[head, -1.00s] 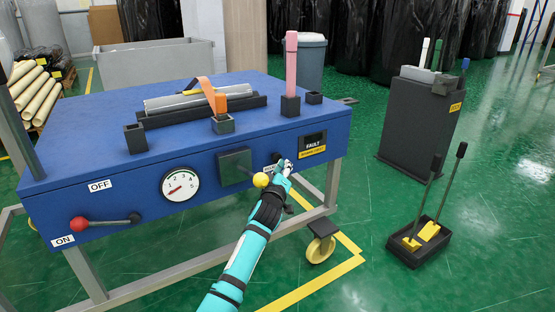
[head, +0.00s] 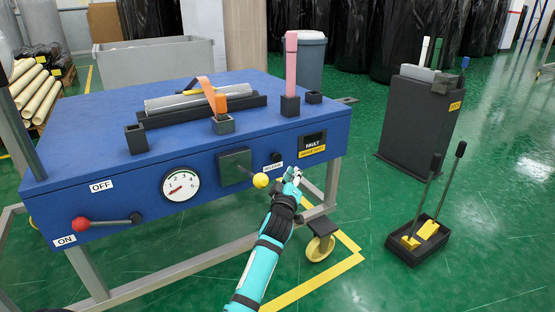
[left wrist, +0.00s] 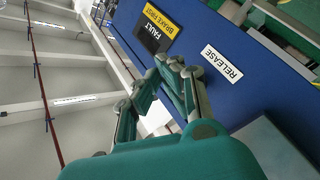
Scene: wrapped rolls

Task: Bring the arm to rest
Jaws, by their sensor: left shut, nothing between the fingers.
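My left gripper (head: 292,174) is shut and empty. It is in front of the blue machine (head: 207,160), just right of and below a small black knob (head: 277,156) on the front panel. The left wrist view shows the closed fingers (left wrist: 172,66) close to the panel, between the FAULT display (left wrist: 152,37) and the RELEASE label (left wrist: 222,63). I cannot tell there whether they touch the panel. The arm reaches up from the bottom of the head view. My right gripper is not in view.
A yellow-ball lever (head: 260,180) sticks out left of the gripper. A round gauge (head: 180,186) and a red-ball lever (head: 81,224) are further left. A caster (head: 320,247) is below. A black tray with two upright handles (head: 418,240) stands on the floor, right.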

